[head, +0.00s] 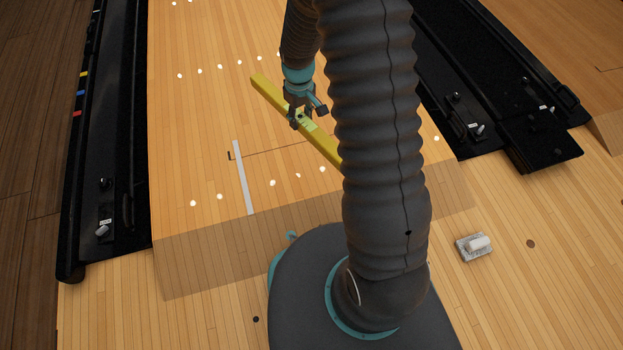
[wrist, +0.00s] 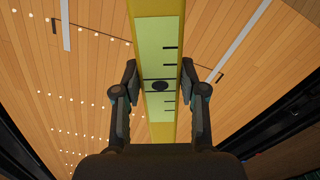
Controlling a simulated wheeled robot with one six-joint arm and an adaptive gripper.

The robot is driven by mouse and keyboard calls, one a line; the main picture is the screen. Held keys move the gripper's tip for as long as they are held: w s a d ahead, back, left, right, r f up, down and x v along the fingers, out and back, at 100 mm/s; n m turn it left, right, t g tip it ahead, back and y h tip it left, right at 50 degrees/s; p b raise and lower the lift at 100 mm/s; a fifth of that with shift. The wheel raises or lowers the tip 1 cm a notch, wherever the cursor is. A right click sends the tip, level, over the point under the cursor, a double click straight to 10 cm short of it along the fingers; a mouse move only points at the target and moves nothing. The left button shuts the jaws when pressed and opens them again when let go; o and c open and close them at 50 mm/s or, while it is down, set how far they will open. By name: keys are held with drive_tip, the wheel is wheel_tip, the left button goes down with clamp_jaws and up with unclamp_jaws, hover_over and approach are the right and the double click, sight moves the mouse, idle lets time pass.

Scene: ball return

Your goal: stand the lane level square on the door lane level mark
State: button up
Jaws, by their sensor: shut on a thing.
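The lane level is a long yellow bar (head: 268,93) with a pale green face, which also shows in the wrist view (wrist: 158,45). My gripper (head: 302,118) is shut around its middle, one finger on each side in the wrist view (wrist: 160,88). The bar appears raised above the lane and lies diagonally in the head view, its near right end hidden behind my arm. A pale strip mark (head: 243,177) with a small black corner tick lies left of the bar. The wrist view shows two such strips (wrist: 65,25), (wrist: 238,40); which is the door one I cannot tell.
Black gutters run along the left (head: 110,130) and right (head: 470,100) of the wooden lane (head: 190,120). A small pale block on a grey pad (head: 474,247) lies on the floor at right. Lane surface around the strip is clear.

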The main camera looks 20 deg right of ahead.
drive_tip(key=s+f+n, duration=0.3)
drive_tip(key=f+n, duration=0.1)
drive_tip(key=f, duration=0.2)
drive_tip(key=s+f+n+p, duration=0.1)
drive_tip(key=s+f+n, duration=0.3)
drive_tip(key=f+n, duration=0.1)
drive_tip(key=s+f+n+p, duration=0.1)
drive_tip(key=s+f+n, duration=0.3)
drive_tip(key=f, duration=0.2)
drive_tip(key=shift+s+d+f, duration=0.15)
drive_tip(key=shift+s+f, duration=0.1)
drive_tip(key=shift+f, duration=0.15)
drive_tip(key=shift+n, duration=0.3)
drive_tip(key=shift+f, duration=0.1)
drive_tip(key=shift+w, duration=2.7)
drive_tip(key=shift+w+d+b, duration=0.1)
drive_tip(key=shift+w+b, duration=1.3)
drive_tip(key=shift+w, duration=4.6)
drive_tip(key=shift+w+f, duration=0.1)
drive_tip(key=shift+w, duration=2.15)
drive_tip(key=shift+w+f, duration=0.1)
drive_tip(key=shift+f, duration=0.65)
